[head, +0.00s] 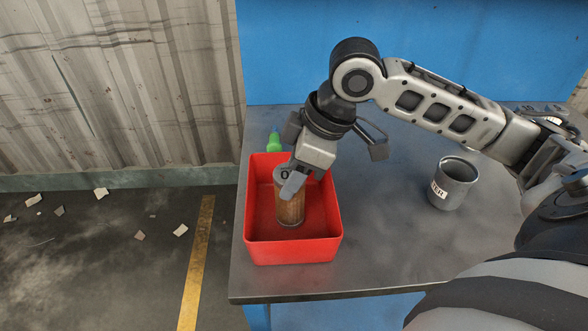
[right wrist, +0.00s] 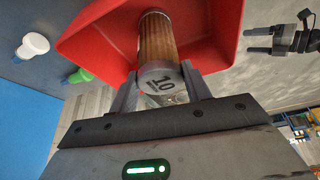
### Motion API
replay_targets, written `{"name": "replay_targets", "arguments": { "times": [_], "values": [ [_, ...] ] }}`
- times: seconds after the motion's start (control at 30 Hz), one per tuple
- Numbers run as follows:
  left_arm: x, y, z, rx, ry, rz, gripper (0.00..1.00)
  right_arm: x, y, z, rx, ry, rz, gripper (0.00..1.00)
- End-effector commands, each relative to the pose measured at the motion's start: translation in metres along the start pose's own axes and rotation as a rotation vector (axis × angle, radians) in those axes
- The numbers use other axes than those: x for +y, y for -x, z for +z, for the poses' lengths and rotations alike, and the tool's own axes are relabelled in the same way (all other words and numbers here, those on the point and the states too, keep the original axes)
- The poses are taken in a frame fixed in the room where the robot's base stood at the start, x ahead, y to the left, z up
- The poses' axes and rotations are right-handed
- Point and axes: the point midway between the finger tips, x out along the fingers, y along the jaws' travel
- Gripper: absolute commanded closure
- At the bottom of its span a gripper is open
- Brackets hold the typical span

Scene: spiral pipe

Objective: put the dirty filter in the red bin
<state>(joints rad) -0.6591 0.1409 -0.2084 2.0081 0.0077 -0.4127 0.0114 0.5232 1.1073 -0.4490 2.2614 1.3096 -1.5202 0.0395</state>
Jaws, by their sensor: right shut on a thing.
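The dirty filter (head: 290,208) is a brown cylinder with a grey cap, upright inside the red bin (head: 262,252) in the head view. My right gripper (head: 292,184) is shut on its capped top from above. The right wrist view also shows the filter (right wrist: 157,38) between the fingers of the right gripper (right wrist: 160,88), with the red bin (right wrist: 95,45) around it. I cannot tell whether the filter's lower end touches the bin's floor. My left gripper does not show in the head view; a dark two-fingered gripper (right wrist: 272,40) shows at the upper right of the right wrist view.
A grey cup (head: 455,185) with a label stands on the grey table (head: 390,240) to the right of the bin. A green bottle (head: 273,142) stands behind the bin. The bin sits near the table's left edge. The table between bin and cup is clear.

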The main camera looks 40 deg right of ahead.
Motion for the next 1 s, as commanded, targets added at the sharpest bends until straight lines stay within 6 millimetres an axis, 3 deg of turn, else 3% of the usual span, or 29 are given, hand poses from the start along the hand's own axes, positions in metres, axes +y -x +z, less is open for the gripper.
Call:
{"name": "replay_targets", "arguments": {
  "times": [0.2,0.23,0.3,0.67,0.77,1.0],
  "values": [
    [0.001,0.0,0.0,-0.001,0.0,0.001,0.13,0.0,-0.003,0.001,-0.001,0.0,0.0,0.91],
    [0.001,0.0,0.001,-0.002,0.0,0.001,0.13,0.0,-0.003,0.002,-0.001,0.0,0.0,0.5],
    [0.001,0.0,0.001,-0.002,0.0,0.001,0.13,0.0,-0.003,0.001,0.0,0.0,0.0,0.31],
    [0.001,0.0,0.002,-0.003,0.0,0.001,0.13,0.0,0.002,-0.001,0.002,0.001,0.002,0.31],
    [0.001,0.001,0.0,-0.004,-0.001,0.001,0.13,0.001,0.014,-0.001,0.002,0.0,0.004,0.31],
    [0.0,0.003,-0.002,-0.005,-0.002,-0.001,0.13,0.001,0.066,-0.001,0.001,0.0,0.007,0.31]
  ]
}}
